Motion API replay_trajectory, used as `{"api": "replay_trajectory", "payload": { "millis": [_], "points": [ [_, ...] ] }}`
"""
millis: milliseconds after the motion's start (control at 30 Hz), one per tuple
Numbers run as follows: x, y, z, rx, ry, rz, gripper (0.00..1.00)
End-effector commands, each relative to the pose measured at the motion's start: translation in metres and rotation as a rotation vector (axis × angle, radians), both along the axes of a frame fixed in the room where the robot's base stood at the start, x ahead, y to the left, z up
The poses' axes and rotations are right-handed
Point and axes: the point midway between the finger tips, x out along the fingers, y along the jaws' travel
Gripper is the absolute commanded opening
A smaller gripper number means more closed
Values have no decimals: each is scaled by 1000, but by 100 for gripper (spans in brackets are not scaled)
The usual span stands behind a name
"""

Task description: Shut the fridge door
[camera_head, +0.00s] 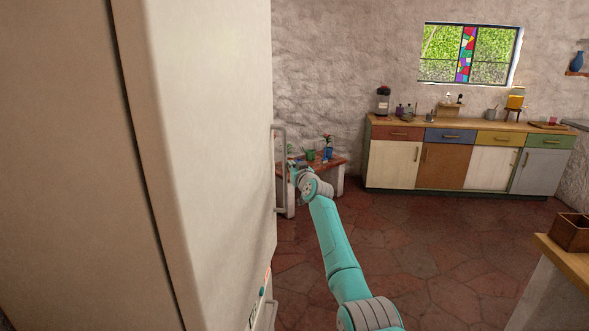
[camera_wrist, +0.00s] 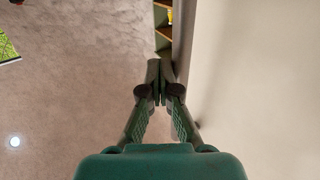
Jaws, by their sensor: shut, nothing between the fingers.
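The fridge (camera_head: 60,170) fills the left of the head view. Its tall cream door (camera_head: 215,150) has a grey bar handle (camera_head: 280,170) on its right edge. A dark narrow seam runs between the door and the fridge body; I cannot tell if the door is fully shut. My arm reaches forward to the right of the door, its wrist close beside the handle in the picture. My gripper (camera_wrist: 157,95) shows in the wrist view with its fingers together and empty. A plain pale surface, seemingly the fridge, stands to its right, apart from the fingers.
A low wooden bench (camera_head: 338,163) with potted plants stands behind my wrist. A counter with coloured drawers (camera_head: 460,135) lines the back wall under a window. A wooden table (camera_head: 560,258) with a brown box (camera_head: 571,232) is at the right. The tiled floor between is clear.

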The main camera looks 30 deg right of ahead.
Motion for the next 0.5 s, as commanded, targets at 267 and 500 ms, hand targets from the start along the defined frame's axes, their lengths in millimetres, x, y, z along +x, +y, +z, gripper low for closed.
{"api": "replay_trajectory", "payload": {
  "millis": [267,500],
  "points": [
    [11,5,0,0,1,-12,0],
    [14,7,1,0,-1,-14,0]
  ]
}}
